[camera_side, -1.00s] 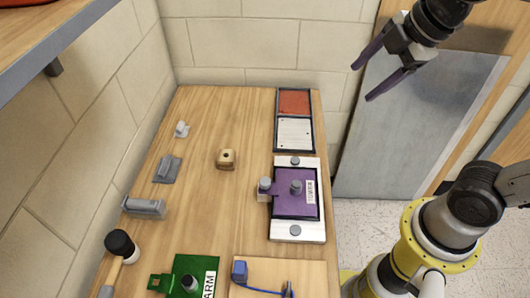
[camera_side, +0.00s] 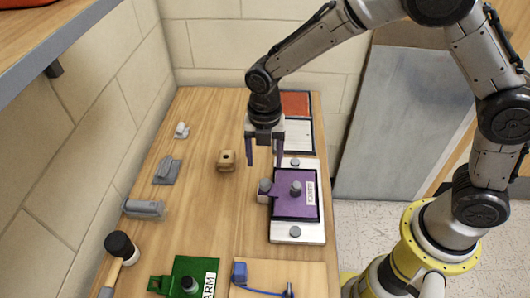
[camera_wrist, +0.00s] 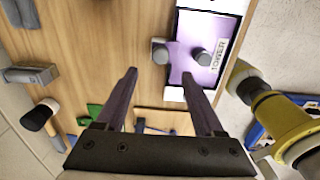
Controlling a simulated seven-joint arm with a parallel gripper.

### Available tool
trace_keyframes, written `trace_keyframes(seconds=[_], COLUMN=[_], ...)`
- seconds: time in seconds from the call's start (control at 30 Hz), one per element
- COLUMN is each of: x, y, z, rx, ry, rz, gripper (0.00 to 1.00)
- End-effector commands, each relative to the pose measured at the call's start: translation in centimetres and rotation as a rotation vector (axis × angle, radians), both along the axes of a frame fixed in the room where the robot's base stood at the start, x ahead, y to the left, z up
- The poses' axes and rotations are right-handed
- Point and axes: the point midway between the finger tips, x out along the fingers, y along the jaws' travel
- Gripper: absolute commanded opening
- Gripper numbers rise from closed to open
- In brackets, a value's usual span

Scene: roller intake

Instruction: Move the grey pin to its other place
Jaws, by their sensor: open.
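A grey pin (camera_side: 265,186) stands upright at the tab on the left edge of a purple plate (camera_side: 309,211); it also shows in the wrist view (camera_wrist: 159,53). A similar grey knob (camera_side: 296,187) stands on the plate. The plate lies in a dark-edged recess of a white base (camera_side: 285,235). A small wooden block with a dark hole (camera_side: 227,161) sits to the left. My gripper (camera_side: 265,162) points down, open and empty. In the side view its fingers hang just above the grey pin; the height between them is hard to tell.
Behind the white base is a tray with red and white panels (camera_side: 307,135), partly hidden by my arm. A green plate (camera_side: 200,272), a mallet (camera_side: 120,245) and several grey parts (camera_side: 144,208) lie along the front and left. The middle of the bench is clear.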

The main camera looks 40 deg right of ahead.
Motion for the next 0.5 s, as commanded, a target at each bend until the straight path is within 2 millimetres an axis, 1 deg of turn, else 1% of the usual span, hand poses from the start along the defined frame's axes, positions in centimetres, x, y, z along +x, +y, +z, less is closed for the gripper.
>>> trace_keyframes(seconds=[0.5], x=[-0.1], y=[-0.1], z=[-5.6], rx=[-0.002], ry=[0.004], rz=[-0.002], gripper=[0.7])
